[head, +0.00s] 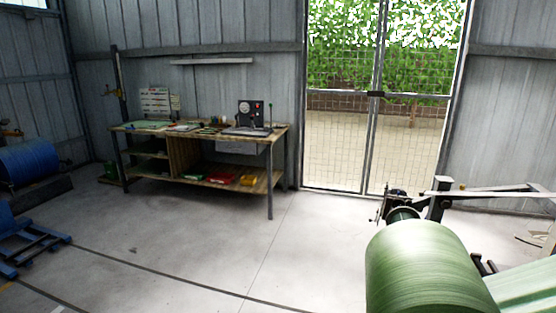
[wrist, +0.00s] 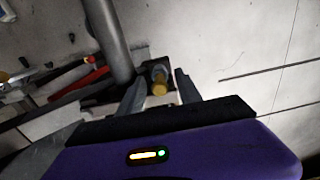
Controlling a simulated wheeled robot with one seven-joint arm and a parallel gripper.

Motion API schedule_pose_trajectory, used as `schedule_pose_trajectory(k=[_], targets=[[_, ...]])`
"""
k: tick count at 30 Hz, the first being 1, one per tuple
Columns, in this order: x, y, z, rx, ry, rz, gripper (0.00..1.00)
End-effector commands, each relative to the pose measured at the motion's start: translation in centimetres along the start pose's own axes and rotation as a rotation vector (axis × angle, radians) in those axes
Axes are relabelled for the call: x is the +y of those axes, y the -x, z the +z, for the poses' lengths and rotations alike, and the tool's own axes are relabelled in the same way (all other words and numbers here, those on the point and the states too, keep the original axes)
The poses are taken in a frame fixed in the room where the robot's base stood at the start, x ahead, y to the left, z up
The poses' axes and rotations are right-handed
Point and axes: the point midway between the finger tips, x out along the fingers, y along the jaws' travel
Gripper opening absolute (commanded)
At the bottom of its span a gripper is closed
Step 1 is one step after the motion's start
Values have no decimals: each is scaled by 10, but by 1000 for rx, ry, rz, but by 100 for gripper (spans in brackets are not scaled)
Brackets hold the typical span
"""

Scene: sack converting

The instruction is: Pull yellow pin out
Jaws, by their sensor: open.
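In the wrist view a yellow pin end (wrist: 159,89) shows between my fingers, with a greyish round part just behind it. My gripper (wrist: 161,75) is open, one finger on each side of the pin. A gap shows on both sides, and I cannot tell how deep the pin sits between the fingers. In the head view my gripper is not visible, and I cannot make out the pin for sure.
A thick grey bar (wrist: 108,40) stands left of the fingers, near a red part (wrist: 82,84). In the head view a green roll (head: 420,265) sits on a stand at the lower right. A workbench (head: 200,130) stands at the back; the floor between is open.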

Motion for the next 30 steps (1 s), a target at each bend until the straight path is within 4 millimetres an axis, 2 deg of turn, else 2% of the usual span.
schedule_pose_trajectory(k=[8, 15, 30], targets=[[0, 0, 0, 0, 0, 0, 41], [0, 0, 0, 0, 0, 0, 0], [0, 0, 0, 0, 0, 0, 0]])
